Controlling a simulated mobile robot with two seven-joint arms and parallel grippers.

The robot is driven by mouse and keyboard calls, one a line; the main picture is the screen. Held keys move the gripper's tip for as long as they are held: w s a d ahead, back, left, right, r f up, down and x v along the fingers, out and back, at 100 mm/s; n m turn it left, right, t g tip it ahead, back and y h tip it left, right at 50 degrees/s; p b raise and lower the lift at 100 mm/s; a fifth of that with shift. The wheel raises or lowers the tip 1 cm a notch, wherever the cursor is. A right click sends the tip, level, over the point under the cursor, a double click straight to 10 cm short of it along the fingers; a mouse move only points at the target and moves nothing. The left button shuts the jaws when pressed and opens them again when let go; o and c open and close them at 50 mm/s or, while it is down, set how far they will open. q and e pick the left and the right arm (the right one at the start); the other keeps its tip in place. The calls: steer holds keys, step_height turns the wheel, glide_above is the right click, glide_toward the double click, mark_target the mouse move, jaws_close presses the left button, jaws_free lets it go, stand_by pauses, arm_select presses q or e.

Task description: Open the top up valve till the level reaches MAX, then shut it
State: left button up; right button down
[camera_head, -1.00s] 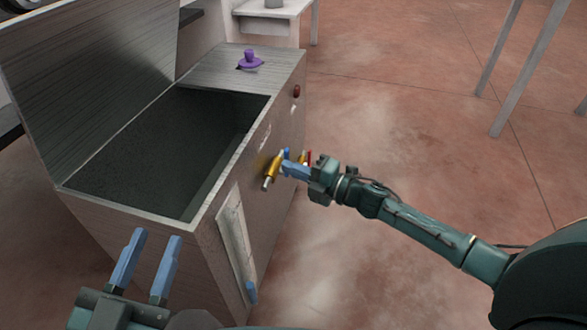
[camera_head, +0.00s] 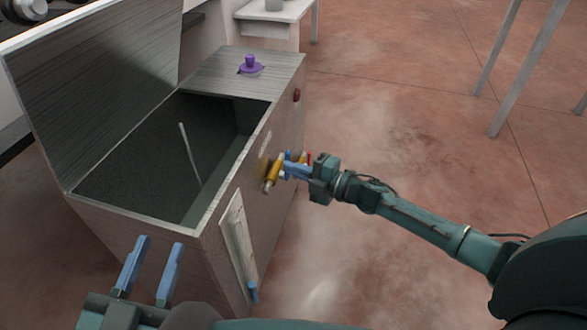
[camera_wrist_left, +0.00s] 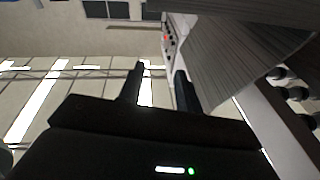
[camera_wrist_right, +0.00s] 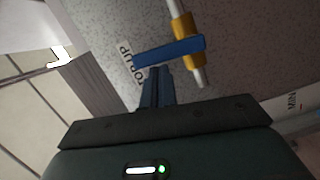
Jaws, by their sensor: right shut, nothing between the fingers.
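The top up valve (camera_head: 272,172) is a yellow body with a pale spout on the tank's right wall. In the right wrist view, its blue lever (camera_wrist_right: 170,50) lies across the yellow body (camera_wrist_right: 187,35), beside the TOP UP label (camera_wrist_right: 127,68). My right gripper (camera_head: 288,170) is shut and empty, its fingertips (camera_wrist_right: 157,75) close to the lever; I cannot tell if they touch. A thin pale streak (camera_head: 190,152), like a stream, shows inside the tank. The level gauge panel (camera_head: 236,235) is on the wall; its level and MAX mark are unreadable. My left gripper (camera_head: 160,243) is open and empty.
The grey tank (camera_head: 85,210) has a raised lid (camera_head: 90,90). A purple knob (camera_head: 250,66) is on its top and a red button (camera_head: 297,95) on its side. Something red (camera_head: 308,158) shows behind my right fingers.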

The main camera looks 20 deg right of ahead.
steer(key=m+p, duration=0.1)
steer(key=w+d+r+m+p, duration=0.1)
steer(key=m+p, duration=0.1)
steer(key=shift+w+g, duration=0.2)
steer(key=shift+g, duration=0.2)
arm_select(q)
steer(key=shift+s+a+f+m+y+b, duration=0.2)
steer(key=shift+a+f+m+y+b, duration=0.1)
steer(key=shift+f+b, duration=0.05)
arm_select(e)
steer(key=w+d+f+m+g, duration=0.1)
steer(key=m, duration=0.1)
steer(key=w+f+m, duration=0.1)
steer(key=m, duration=0.1)
steer(key=w+d+f+m+g, duration=0.1)
steer(key=w+m, duration=0.1)
steer(key=shift+d+m+g, duration=0.3)
steer(key=shift+m, duration=0.1)
arm_select(q)
steer(key=shift+r, duration=0.1)
arm_select(e)
steer(key=shift+d+f, duration=0.1)
steer(key=shift+f, duration=0.05)
arm_select(q)
steer(key=shift+r, duration=0.1)
